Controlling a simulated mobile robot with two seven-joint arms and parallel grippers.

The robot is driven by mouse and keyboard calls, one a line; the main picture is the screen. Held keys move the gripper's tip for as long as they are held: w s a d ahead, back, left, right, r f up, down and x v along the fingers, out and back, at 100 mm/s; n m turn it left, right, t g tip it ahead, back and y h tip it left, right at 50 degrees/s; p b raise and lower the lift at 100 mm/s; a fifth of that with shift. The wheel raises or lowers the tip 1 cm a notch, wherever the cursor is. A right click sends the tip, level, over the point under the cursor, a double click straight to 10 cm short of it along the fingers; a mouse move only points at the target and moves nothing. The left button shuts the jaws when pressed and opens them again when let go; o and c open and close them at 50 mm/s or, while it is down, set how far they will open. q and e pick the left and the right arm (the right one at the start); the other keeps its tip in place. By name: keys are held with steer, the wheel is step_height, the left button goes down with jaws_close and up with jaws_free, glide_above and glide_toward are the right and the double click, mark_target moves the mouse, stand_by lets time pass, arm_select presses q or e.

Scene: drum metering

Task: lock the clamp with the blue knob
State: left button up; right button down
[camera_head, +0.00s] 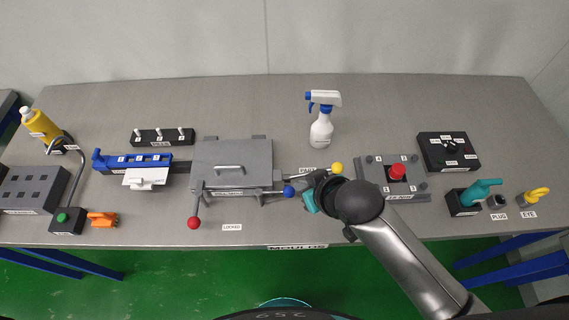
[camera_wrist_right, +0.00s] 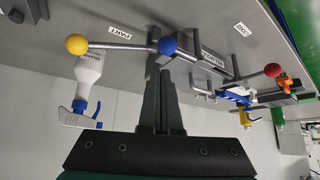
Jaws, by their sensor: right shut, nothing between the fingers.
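The blue knob (camera_head: 289,191) sits at the right front corner of the grey clamp plate (camera_head: 232,153), a round ball at the end of a bar along its front. In the wrist view the blue knob (camera_wrist_right: 168,46) appears just beyond my right fingertips (camera_wrist_right: 160,72), which are closed together and empty. Whether they touch it I cannot tell. In the head view my right gripper (camera_head: 305,193) is just right of the knob, partly hidden by its own wrist. A red knob (camera_head: 193,222) on a lever points to the front left. My left gripper is out of view.
A yellow knob (camera_head: 337,168) on a silver rod stands close behind my right gripper. A spray bottle (camera_head: 321,128) is behind it. A red-button fixture (camera_head: 420,187) is to the right. A LOCKED label (camera_head: 232,227) lies on the clear front strip of the table.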

mark_target(269, 192)
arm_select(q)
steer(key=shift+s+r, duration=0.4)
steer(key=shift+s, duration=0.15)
arm_select(e)
steer(key=shift+w+a+r+n+t+y, duration=0.15)
steer(key=shift+w+a+r+n+y, duration=0.2)
steer(key=shift+a+r, duration=0.2)
steer(key=shift+w+a+r+n+t+y, duration=0.15)
steer(key=shift+w+a+r+n+y, duration=0.15)
steer(key=shift+a+r, duration=0.2)
steer(key=shift+w+a+f, duration=0.15)
steer(key=shift+w+f, duration=0.1)
steer(key=shift+f, duration=0.05)
steer(key=b+x, duration=0.1)
steer(key=x, duration=0.8)
steer(key=s+d, duration=0.1)
steer(key=s, duration=0.1)
steer(key=shift+s+d+f+p, duration=0.25)
steer(key=shift+d+f+p, duration=0.1)
steer(key=shift+d+p, duration=0.05)
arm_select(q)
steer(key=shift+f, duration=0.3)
arm_select(e)
steer(key=shift+s+d+f, duration=0.15)
steer(key=shift+s+d, duration=0.05)
steer(key=shift+s, duration=0.15)
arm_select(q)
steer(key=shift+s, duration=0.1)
arm_select(e)
steer(key=shift+w, duration=0.1)
